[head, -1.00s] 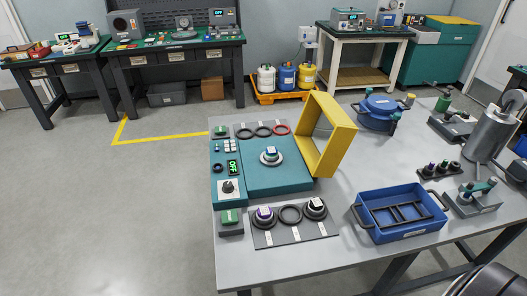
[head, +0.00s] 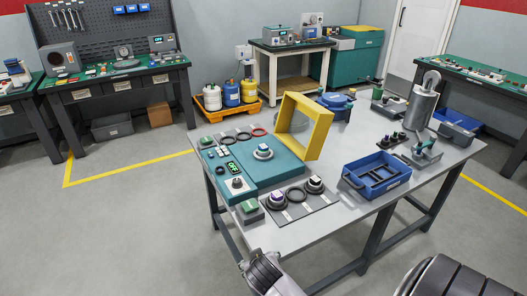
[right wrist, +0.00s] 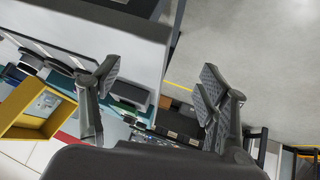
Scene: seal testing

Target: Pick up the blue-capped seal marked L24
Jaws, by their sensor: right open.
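A seal with a purple-blue cap (head: 277,199) stands at the left of the dark mat (head: 298,210) on the table's near side. A black ring (head: 296,194) lies beside it, then another light-topped seal (head: 314,184). A third seal with a blue-looking cap (head: 263,151) sits on the teal tester (head: 266,171). The cap markings are too small to read. My right gripper (head: 254,265) is low in front of the table's near edge, apart from the seals. In the right wrist view it is open and empty (right wrist: 155,95). My left gripper is not in view.
A blue tray (head: 378,188) and small fixtures (head: 425,152) stand to the right on the grey table (head: 345,211). In the right wrist view the table edge is close to the gripper. The floor at left is clear.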

